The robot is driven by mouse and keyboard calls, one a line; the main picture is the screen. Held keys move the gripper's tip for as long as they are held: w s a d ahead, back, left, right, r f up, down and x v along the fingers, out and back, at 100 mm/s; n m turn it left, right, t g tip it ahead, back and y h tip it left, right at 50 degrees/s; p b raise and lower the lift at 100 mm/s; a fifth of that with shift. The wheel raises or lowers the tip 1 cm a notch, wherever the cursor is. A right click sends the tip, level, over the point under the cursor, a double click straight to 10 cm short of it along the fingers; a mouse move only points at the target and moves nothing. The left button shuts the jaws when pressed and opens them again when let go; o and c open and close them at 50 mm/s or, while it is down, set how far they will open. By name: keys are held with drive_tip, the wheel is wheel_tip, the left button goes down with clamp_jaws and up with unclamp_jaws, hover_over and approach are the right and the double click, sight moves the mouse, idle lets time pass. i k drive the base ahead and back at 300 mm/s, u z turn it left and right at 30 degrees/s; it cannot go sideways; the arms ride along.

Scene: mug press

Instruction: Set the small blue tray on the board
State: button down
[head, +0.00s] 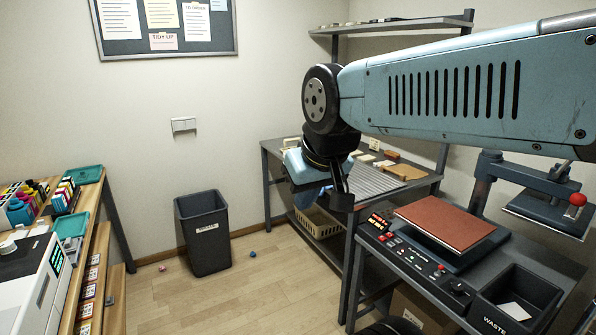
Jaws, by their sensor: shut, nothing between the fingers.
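My gripper (343,198) hangs from my arm in the middle of the head view, pointing down in front of the grey workbench. Its dark fingers look shut with nothing held. A tan board (409,172) lies on the right part of that bench, behind the gripper. No small blue tray stands out clearly. Two teal trays are at the left: one (88,168) at the far end of the wooden bench and one (72,217) nearer. My arm hides part of the bench.
A heat press with a red-brown pad (445,222) and a control panel stands at right, beside a black waste bin (515,299). A dark bin (205,240) stands on the floor. A small blue item (253,254) lies near it. The floor between the benches is mostly clear.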

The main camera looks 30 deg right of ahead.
sight(355, 176)
drive_tip(key=u, duration=0.2)
drive_tip(key=i, duration=1.85)
drive_tip(key=z, duration=1.1)
drive_tip(key=i, duration=0.4)
drive_tip(key=z, duration=0.15)
drive_tip(key=k, duration=0.4)
drive_tip(key=z, duration=0.3)
drive_tip(key=i, duration=0.4)
drive_tip(key=u, duration=0.2)
